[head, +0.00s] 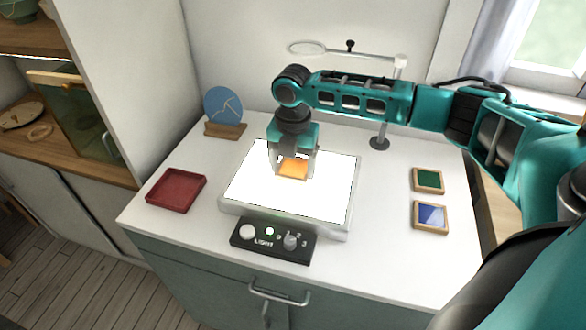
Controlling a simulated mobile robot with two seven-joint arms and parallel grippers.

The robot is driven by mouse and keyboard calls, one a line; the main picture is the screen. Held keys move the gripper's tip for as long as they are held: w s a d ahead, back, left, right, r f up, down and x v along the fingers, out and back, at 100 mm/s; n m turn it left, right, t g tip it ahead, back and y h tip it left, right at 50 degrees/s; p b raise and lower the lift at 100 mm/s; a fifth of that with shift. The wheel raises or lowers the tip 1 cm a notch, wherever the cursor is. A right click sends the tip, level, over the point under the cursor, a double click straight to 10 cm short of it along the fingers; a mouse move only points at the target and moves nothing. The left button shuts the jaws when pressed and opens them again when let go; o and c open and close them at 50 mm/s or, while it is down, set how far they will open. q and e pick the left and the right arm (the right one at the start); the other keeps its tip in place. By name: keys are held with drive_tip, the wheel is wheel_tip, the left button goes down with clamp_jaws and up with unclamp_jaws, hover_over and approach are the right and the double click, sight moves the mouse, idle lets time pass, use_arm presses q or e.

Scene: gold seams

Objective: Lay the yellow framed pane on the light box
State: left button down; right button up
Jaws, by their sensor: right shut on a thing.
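The light box (248,190) stands in the middle of the white worktop, its top glowing bright white. A small yellow-orange pane (293,168) is at the middle of the light box, under my right gripper (293,171). My right gripper points down and is shut on the yellow framed pane. The fingers and the glare hide most of its frame, and I cannot tell whether it touches the glowing surface. My left gripper is not in view.
A red tray (176,190) lies left of the light box. A blue disc (223,106) on a wooden stand is behind left. A control panel (272,240) is in front. Green (428,180) and blue (430,217) framed panes lie right. A magnifier stand (380,143) is behind.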

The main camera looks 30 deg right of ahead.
sight(293, 170)
drive_tip(key=shift+f, duration=0.65)
drive_tip(key=shift+f, duration=0.15)
drive_tip(key=o, duration=1)
drive_tip(key=shift+o, duration=0.2)
wheel_tip(293, 170, up, 12)
drive_tip(key=p, duration=0.1)
drive_tip(key=shift+r, duration=0.2)
